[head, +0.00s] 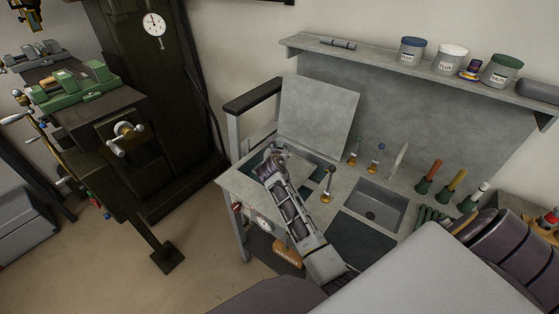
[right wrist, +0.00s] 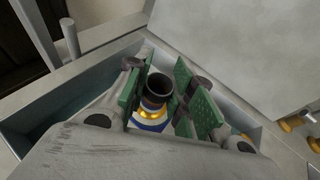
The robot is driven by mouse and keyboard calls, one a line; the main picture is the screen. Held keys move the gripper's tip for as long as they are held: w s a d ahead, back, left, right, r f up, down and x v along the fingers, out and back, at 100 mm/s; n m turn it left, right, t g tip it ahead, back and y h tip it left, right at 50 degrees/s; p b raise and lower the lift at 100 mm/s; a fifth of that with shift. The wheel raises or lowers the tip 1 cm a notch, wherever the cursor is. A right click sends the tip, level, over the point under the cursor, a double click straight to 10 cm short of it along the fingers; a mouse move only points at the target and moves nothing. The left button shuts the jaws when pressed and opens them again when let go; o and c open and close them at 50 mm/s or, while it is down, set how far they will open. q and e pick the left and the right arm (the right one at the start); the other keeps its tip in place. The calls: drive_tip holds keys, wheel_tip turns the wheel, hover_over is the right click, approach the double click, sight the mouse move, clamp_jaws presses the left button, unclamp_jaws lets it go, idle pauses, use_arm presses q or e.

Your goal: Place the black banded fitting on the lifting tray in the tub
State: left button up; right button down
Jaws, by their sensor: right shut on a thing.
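My right gripper (head: 268,152) reaches over the tub (head: 312,170), a teal-lined recess in the left part of the grey bench. In the right wrist view my right gripper (right wrist: 165,95) has its green-padded fingers shut around the black banded fitting (right wrist: 158,84). The fitting shows a dark, open round top, with gold and blue-and-white bands below. The tub's walls (right wrist: 122,36) surround the gripper in that view. The head view does not show the fitting clearly. The lifting tray cannot be made out under the gripper. My left gripper is not in view.
A grey panel (head: 318,115) stands tilted behind the tub. Several coloured-handled tools (head: 428,175) stand farther right. A shelf (head: 385,58) above carries jars. A machine with a green vise (head: 82,85) stands left.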

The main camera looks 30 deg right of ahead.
drive_tip(key=shift+f, duration=0.5)
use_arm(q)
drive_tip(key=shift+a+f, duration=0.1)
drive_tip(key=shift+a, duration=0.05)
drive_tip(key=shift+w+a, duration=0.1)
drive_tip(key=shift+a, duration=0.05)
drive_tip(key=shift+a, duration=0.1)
use_arm(e)
drive_tip(key=shift+f, duration=0.35)
drive_tip(key=shift+f+b, duration=0.4)
drive_tip(key=shift+f, duration=1.15)
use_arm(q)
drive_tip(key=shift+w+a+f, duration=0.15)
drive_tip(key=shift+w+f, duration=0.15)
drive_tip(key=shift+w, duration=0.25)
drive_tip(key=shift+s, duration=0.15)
